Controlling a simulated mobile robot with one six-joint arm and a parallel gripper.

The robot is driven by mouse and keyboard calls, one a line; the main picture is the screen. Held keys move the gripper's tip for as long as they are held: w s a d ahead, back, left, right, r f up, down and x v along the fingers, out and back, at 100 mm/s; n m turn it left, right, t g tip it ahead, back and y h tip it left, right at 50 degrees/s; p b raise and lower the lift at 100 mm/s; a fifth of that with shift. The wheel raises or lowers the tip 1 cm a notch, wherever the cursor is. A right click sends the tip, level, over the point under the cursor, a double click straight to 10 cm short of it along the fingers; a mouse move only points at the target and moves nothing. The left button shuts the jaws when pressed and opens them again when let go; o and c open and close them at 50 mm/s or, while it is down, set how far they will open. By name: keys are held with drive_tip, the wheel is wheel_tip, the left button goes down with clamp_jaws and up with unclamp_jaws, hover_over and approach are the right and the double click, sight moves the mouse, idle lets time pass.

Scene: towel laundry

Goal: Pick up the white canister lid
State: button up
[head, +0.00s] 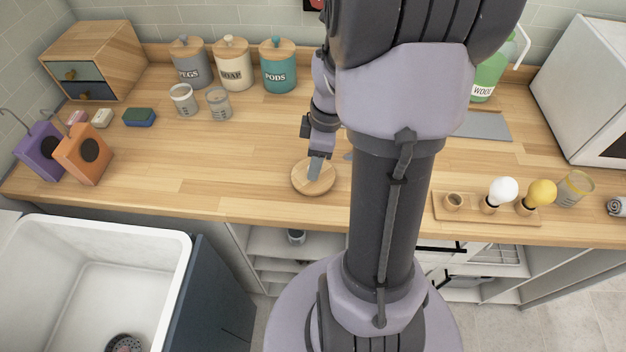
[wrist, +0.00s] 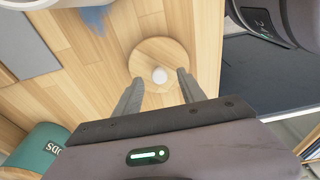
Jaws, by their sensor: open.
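A round wooden lid (head: 303,182) lies flat on the counter near its front edge. In the wrist view the lid (wrist: 152,52) has a small pale, whitish knob (wrist: 160,75) at its centre. My gripper (head: 316,176) is over the lid, pointing down. In the wrist view its fingers (wrist: 161,81) are open, with the knob showing between their tips. I cannot tell whether the tips are down at the knob's height. A white canister (head: 234,70) at the back wall wears its own wooden lid with a knob.
Grey (head: 190,70) and teal (head: 279,72) lidded canisters flank the white one. Two glass jars (head: 219,105) stand before them. A bulb tray (head: 470,213) is at the right, and a sink (head: 185,250) at the lower left. My arm hides part of the counter.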

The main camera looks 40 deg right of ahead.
drive_tip(key=shift+w+f, duration=0.15)
drive_tip(key=shift+f, duration=0.7)
drive_tip(key=shift+r, duration=0.15)
clamp_jaws()
idle(0.5)
